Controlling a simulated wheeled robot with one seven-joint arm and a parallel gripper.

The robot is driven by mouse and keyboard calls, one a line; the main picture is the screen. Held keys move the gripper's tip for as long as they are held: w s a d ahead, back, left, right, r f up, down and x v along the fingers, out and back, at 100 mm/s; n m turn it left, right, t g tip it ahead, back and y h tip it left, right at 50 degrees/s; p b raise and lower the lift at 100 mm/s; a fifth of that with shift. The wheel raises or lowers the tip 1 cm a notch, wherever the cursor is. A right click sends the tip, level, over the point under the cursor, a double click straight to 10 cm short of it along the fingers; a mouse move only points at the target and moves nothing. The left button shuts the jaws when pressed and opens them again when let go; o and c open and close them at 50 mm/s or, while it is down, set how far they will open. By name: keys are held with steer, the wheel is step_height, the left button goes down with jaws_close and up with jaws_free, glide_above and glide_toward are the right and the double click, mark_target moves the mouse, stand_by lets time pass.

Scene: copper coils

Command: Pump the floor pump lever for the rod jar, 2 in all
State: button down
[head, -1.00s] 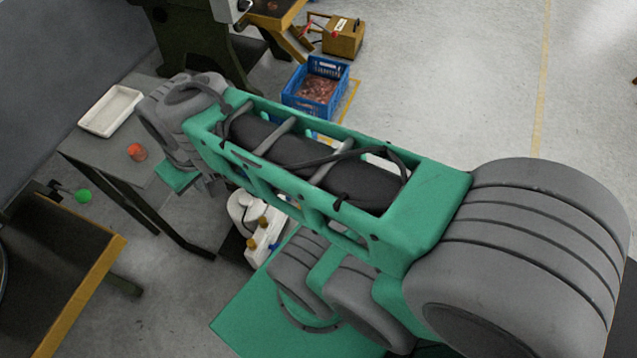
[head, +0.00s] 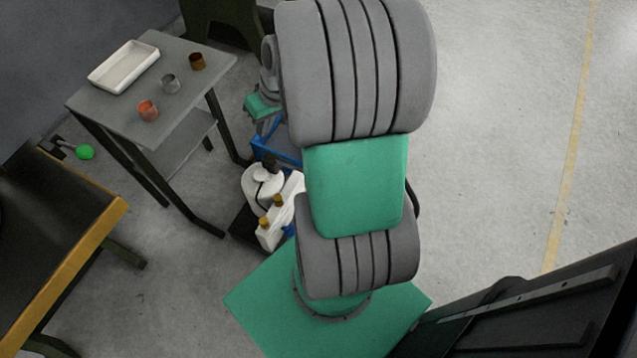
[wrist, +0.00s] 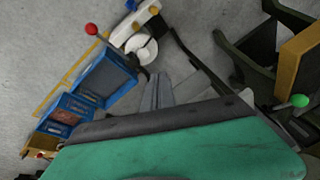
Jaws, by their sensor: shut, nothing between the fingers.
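A white machine (head: 268,205) with two yellow-brown knobs, seemingly the floor pump, stands on a dark base on the floor, left of my arm. Its white parts also show at the top of the wrist view (wrist: 130,28). There a thin dark lever with a red ball (wrist: 91,30) extends beside it. My gripper (wrist: 158,80) is shut and empty in the wrist view, its fingertips below the white disc and apart from the red ball as far as I can tell. In the head view my arm hides much of the area, including the red ball. I cannot identify the rod jar for sure.
A yellow-edged bench (head: 75,260) is at left, near a green ball lever (head: 85,152). Blue crates (wrist: 105,80) sit left.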

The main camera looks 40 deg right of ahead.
steer(key=s+d+f+m+t+b, duration=0.1)
steer(key=d+f+b, duration=0.3)
steer(key=d+f, duration=0.3)
steer(key=s+d+f+m+t+y+b, duration=0.1)
steer(key=d+f, duration=0.6)
steer(key=f, duration=0.8)
steer(key=s+m+t+b, duration=0.1)
steer(key=b, duration=0.1)
steer(key=shift+d+t+b, duration=0.3)
steer(key=shift+d+b, duration=0.05)
steer(key=shift+d, duration=0.05)
steer(key=shift+s+f, duration=0.1)
steer(key=f+b, duration=0.4)
steer(key=f, duration=0.1)
steer(key=s+f+b, duration=0.1)
steer(key=f+b, duration=0.1)
steer(key=f, duration=0.1)
steer(key=shift+d+f+b, duration=0.15)
steer(key=shift+f+b, duration=0.1)
steer(key=shift+b, duration=0.1)
steer(key=shift+s+f, duration=0.1)
steer(key=shift+f, duration=0.3)
